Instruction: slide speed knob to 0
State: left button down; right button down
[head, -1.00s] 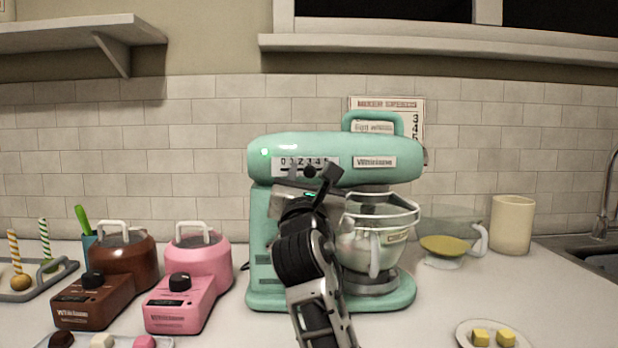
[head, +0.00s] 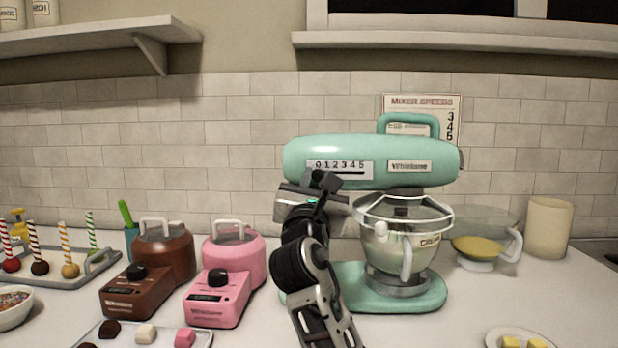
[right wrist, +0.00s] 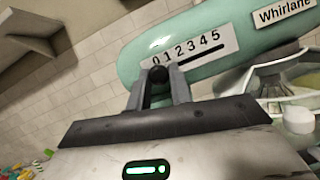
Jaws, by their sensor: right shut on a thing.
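The mint-green stand mixer (head: 300,152) stands upright on the counter. Its speed scale (head: 339,168), marked 0 to 5, is on the head's side and also shows in the right wrist view (right wrist: 205,48). The dark round speed knob (right wrist: 158,74) sits below the 0, at the left end of the slot; the slot to its right is bare. My right gripper (right wrist: 159,88) is shut on the knob, a finger on each side. In the head view my right gripper (head: 318,181) partly hides the knob and the mixer's column. My left gripper is not in view.
A glass-rimmed bowl (head: 388,245) hangs under the mixer head, right of my arm. Brown (head: 165,255) and pink (head: 236,258) melting pots stand to the left. A cake-pop tray (head: 65,272) is far left. A cup (head: 548,228) and a butter plate (head: 497,335) are right.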

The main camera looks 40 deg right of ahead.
jog(key=c, duration=1.3)
grip_release()
jog(key=shift+w+a, duration=0.15)
jog(key=shift+a, duration=0.1)
pick_arm(q)
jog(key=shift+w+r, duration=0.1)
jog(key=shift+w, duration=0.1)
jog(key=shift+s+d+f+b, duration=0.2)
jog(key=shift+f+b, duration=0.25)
jog(key=shift+b, duration=0.55)
pick_arm(e)
jog(key=v, duration=1.6)
jog(key=shift+d, duration=0.15)
